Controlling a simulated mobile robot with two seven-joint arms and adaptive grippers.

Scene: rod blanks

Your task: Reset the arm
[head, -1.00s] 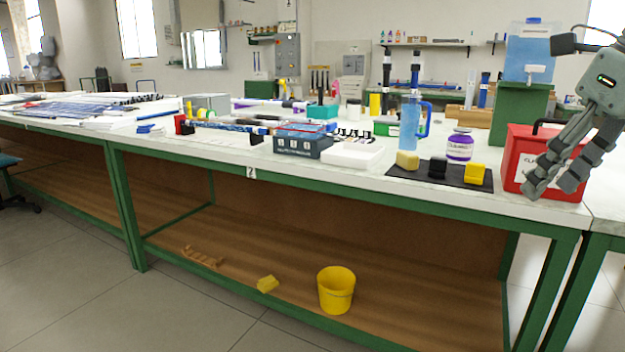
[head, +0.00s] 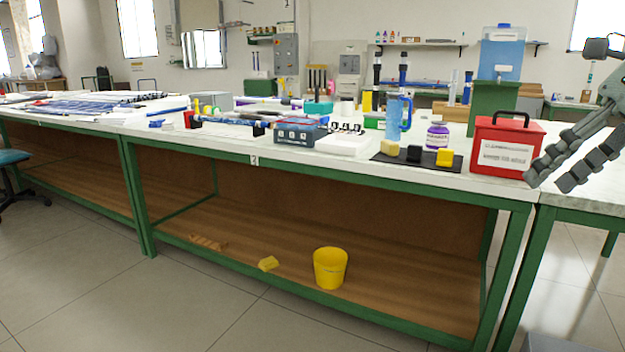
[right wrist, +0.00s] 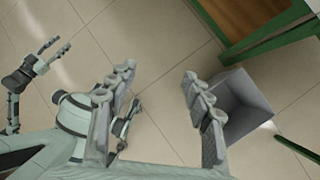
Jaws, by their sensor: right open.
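My right gripper (head: 548,182) is at the right edge of the head view. It is open and empty, in front of the bench's right end and beside the red box (head: 505,147). In the right wrist view its two fingers (right wrist: 160,95) stand wide apart over the tiled floor, with nothing between them. My left gripper is out of the head view. It shows at the left of the right wrist view (right wrist: 58,52), with its fingers apart and nothing between them.
The green-framed bench (head: 330,160) carries bottles, boxes and a black mat (head: 400,160) with blocks. A grey bin (right wrist: 240,105) stands on the floor below my right gripper.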

